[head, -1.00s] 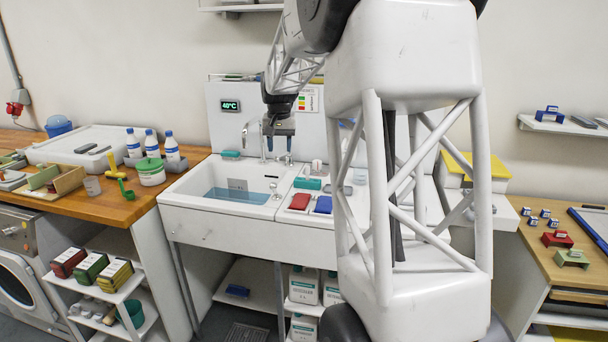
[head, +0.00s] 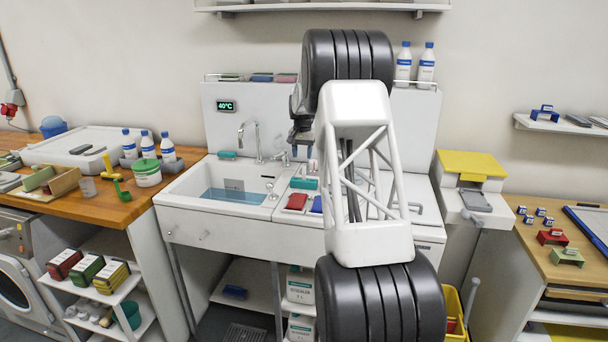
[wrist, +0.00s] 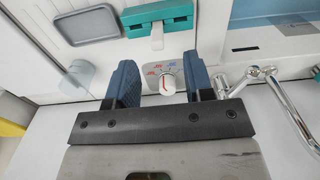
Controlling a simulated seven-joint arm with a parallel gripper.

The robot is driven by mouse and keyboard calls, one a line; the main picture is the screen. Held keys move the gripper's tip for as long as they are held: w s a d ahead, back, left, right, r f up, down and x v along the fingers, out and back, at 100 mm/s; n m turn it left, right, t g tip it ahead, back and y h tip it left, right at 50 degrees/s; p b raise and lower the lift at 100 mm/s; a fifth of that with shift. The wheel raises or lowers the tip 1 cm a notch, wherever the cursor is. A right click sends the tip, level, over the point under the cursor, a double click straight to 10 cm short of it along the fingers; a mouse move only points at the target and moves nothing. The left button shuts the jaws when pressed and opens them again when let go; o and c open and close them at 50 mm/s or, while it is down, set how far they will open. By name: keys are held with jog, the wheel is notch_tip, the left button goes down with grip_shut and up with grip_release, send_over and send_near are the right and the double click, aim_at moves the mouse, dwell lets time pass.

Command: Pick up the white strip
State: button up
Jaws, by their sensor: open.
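A small white strip (wrist: 157,36) shows in the wrist view, standing out from a teal block (wrist: 158,17) toward my gripper. The teal block also shows in the head view (head: 304,183), on the worktop right of the basin; I cannot make out the strip there. My gripper (wrist: 161,78) is open and empty, its two dark blue fingers spread. The strip is beyond the fingertips, roughly in line with the gap between them, and not touched. In the head view, my gripper (head: 302,151) hangs above the back of the sink unit.
A white dial (wrist: 167,84) shows between the fingers. A chrome tap (wrist: 290,100) is close on the right. A grey tray (wrist: 87,24) lies left of the teal block. Red (head: 295,202) and blue (head: 317,204) blocks lie in front. The basin (head: 226,194) holds water.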

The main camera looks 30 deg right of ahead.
aim_at(304, 172)
jog(key=shift+w+d+f, duration=0.25)
jog(key=shift+d+f, duration=0.1)
jog(key=shift+d, duration=0.1)
jog(key=shift+f, duration=1.3)
jog(key=shift+s+f, duration=0.15)
jog(key=shift+f, duration=2.45)
grip_shut()
